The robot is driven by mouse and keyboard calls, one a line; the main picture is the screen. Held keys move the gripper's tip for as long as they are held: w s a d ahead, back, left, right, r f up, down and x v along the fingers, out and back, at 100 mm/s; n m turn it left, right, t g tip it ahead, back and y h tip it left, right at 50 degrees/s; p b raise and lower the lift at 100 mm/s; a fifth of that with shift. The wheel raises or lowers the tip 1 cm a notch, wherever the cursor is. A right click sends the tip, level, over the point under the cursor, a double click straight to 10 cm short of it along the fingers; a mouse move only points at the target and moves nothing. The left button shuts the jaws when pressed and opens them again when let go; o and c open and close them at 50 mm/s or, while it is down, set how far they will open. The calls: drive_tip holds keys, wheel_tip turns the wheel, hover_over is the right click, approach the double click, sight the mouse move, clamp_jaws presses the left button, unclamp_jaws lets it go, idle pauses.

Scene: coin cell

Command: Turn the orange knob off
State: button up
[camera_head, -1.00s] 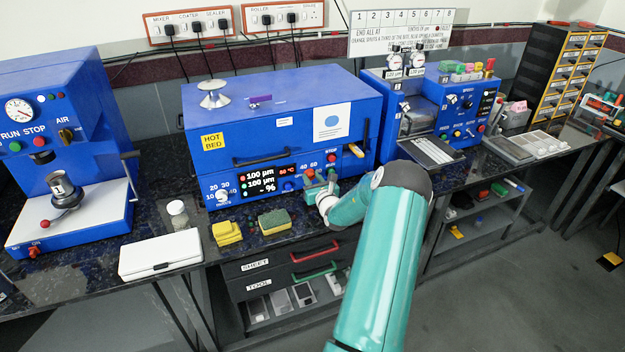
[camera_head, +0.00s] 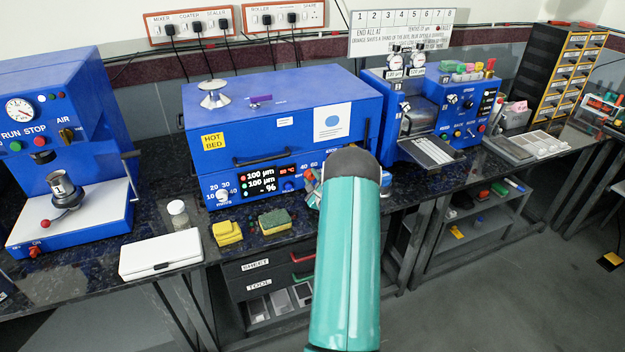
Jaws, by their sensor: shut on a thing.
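The hot-bed coater (camera_head: 290,110) is a large blue box with a display on its front. Its orange knob, at the right of the front, is hidden behind my arm's dark rounded joint. My gripper (camera_head: 312,187) shows only in part, at the joint's left edge, close to the coater's lower front. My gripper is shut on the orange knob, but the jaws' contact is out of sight. The knob's angle cannot be told. The display (camera_head: 262,180) shows lit figures and a percent sign.
Yellow sponges (camera_head: 227,232), a green-topped sponge (camera_head: 275,221) and a white case (camera_head: 160,254) lie on the dark bench in front. A blue press (camera_head: 65,140) stands at left. A blue machine (camera_head: 455,105) stands at right. Drawers (camera_head: 262,268) are below.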

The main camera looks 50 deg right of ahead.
drive_tip(key=n, duration=0.3)
drive_tip(key=shift+n, duration=0.4)
drive_tip(key=n, duration=0.4)
drive_tip(key=shift+n, duration=0.3)
drive_tip(key=n, duration=0.4)
drive_tip(key=shift+f, duration=0.1)
drive_tip(key=n, duration=0.4)
drive_tip(key=shift+s+n, duration=0.1)
drive_tip(key=shift+n, duration=0.2)
drive_tip(key=o, duration=1)
drive_tip(key=shift+c, duration=0.2)
drive_tip(key=v, duration=1.3)
drive_tip(key=shift+s+a, duration=0.15)
drive_tip(key=shift+s, duration=0.15)
